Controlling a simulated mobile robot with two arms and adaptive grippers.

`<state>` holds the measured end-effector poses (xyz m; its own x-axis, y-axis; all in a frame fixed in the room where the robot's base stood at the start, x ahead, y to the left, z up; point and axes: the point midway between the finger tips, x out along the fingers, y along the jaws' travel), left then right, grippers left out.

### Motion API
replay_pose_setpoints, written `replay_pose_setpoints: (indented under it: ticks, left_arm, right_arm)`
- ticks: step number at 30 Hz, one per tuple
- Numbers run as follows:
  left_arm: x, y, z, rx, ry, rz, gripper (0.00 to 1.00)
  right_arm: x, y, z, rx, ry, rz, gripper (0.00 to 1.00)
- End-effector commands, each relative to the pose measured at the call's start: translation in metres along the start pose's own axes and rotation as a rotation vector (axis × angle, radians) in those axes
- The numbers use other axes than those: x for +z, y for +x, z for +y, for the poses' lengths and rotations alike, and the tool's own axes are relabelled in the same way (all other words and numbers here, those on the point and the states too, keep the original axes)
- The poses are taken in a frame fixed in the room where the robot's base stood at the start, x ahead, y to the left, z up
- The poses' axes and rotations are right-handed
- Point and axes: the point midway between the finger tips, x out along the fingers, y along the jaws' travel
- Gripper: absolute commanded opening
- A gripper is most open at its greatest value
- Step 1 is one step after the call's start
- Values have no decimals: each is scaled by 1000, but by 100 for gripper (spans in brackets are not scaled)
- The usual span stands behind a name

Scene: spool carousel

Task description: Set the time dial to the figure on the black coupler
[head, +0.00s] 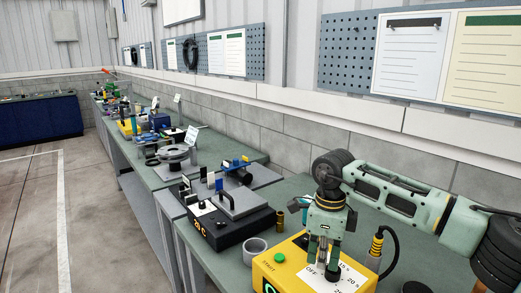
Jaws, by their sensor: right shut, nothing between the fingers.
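My right gripper (320,258) points down over the yellow box (272,272) at the bottom of the head view. Its fingers are shut and empty. A black knob (332,273) on the box's white dial plate (351,277) is right at the fingertips; I cannot tell whether they touch it. Printed marks, including OFF, surround the knob, partly hidden by the gripper. I cannot make out the knob's pointer. I cannot clearly pick out the black coupler or a figure on it. My left gripper is not in view.
A green button (280,257) is on the yellow box, and a cable with a yellow-black plug (376,246) rises beside it. A grey cup (255,250) and a black box with an orange display (232,229) stand to the left. Farther along the benches is a round carousel (174,152).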

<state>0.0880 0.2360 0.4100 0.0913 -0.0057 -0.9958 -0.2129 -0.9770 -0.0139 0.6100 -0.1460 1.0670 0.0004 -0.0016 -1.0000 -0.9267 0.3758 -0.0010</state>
Motion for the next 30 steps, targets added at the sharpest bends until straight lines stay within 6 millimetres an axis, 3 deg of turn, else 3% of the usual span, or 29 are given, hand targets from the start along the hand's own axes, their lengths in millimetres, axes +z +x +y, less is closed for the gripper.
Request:
replay_pose_setpoints:
  ticks: [30]
  left_arm:
    - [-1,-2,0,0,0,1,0]
  right_arm:
    - [-6,1,-13,1,4,10,0]
